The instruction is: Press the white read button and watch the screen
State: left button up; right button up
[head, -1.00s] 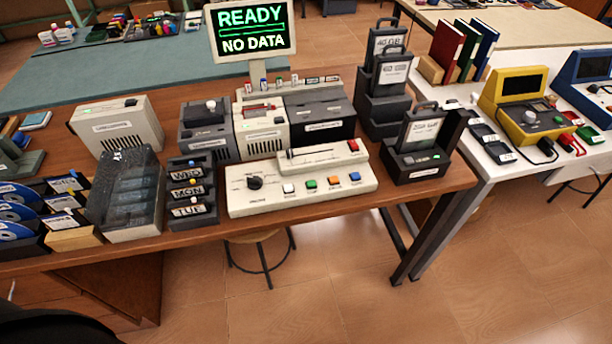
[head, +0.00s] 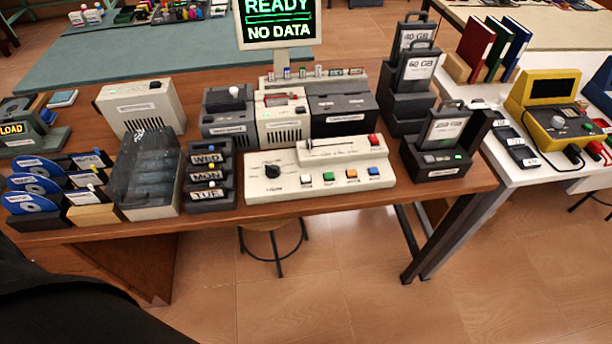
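The white read button (head: 306,177) is the leftmost of a row of coloured buttons on the cream control panel (head: 262,193). Green, orange and blue buttons stand to its right, a black knob to its left. A slider and a red button sit on the panel's raised back part. The screen (head: 279,22) stands behind the panel and shows green "READY" over white "NO DATA"; its top edge is cut off. Neither gripper is in view. A dark shape at the lower left looks like part of my own body.
Left of the panel stand a dark WED/MON/TUE stack (head: 207,172), a clear-lidded box (head: 150,172) and blue discs (head: 40,185). A dark drive dock (head: 436,163) stands at the right. A yellow meter (head: 545,115) is on the white table.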

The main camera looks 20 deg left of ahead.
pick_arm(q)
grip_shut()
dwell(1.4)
